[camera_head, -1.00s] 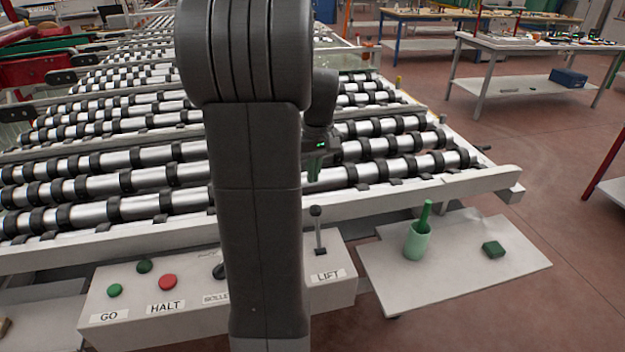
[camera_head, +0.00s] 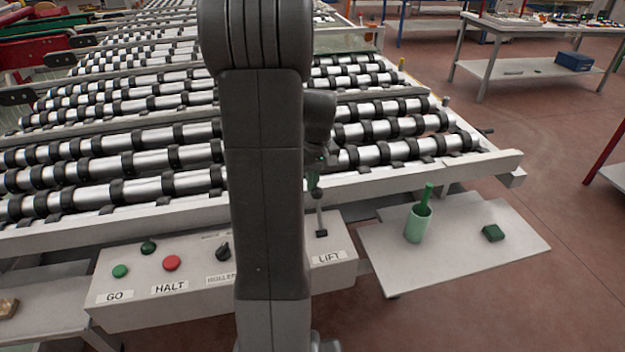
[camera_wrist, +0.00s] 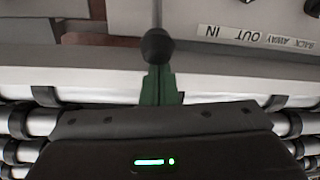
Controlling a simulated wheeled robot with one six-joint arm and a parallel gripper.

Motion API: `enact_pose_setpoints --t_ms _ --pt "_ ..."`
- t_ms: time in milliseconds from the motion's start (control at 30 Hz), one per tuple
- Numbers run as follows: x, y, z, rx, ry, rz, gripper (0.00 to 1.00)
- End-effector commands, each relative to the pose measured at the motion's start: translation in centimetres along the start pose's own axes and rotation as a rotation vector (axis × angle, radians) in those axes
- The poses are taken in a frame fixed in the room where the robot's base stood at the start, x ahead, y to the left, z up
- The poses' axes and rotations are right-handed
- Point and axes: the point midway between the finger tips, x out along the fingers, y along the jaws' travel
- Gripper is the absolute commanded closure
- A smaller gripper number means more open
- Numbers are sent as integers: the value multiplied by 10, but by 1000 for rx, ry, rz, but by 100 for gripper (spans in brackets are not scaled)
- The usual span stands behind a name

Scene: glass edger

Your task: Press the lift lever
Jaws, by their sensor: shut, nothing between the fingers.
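The lift lever (camera_head: 320,222) stands upright on the control panel, a thin metal shaft with a dark ball knob, above the label LIFT. In the wrist view its ball knob (camera_wrist: 157,46) is at the top centre, right at the tips of my green fingers. My gripper (camera_head: 314,186) is shut and empty, directly over the knob in the head view. It also shows in the wrist view (camera_wrist: 159,72), fingers together. I cannot tell whether the fingertips touch the knob. My arm hides part of the panel.
The control panel (camera_head: 150,312) carries a green GO button (camera_head: 120,271), a red HALT button (camera_head: 172,263) and a dark roller knob (camera_head: 223,251). The roller conveyor (camera_head: 120,190) lies behind.

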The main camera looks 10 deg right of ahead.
Motion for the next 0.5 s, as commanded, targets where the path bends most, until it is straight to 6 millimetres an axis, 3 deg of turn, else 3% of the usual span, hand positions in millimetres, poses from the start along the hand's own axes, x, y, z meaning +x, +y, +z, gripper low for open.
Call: enact_pose_setpoints --t_ms 500 --pt "-5 -2 9 -4 72 13 100"
